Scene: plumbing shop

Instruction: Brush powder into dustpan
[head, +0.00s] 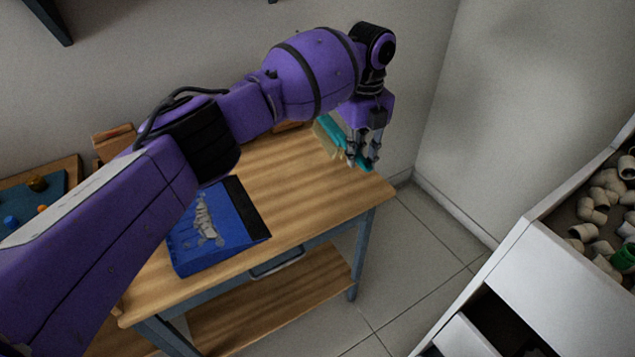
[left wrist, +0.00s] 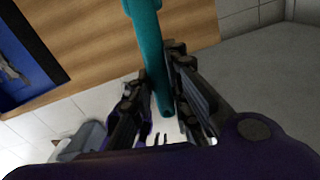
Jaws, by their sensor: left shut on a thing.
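The blue dustpan (head: 240,220) with a dark edge lies on the wooden workbench. Pale grey powder (head: 205,220) lies in a patch on it. The dustpan also shows at the upper left of the left wrist view (left wrist: 38,62), with some powder (left wrist: 12,72) at the frame edge. My left gripper (head: 363,163) is shut on the teal handle of a brush (head: 330,128) at the bench's right end. The handle runs between the fingers (left wrist: 160,98) in the left wrist view. Pale bristles show in the head view, partly hidden by the gripper. My right gripper is out of view.
The wooden workbench (head: 290,195) has clear top between dustpan and brush. A teal-topped tray (head: 40,203) with small coloured items is at the left, behind my arm. A white cabinet (head: 560,280) with pipe fittings (head: 600,205) stands at the right. Walls close in behind.

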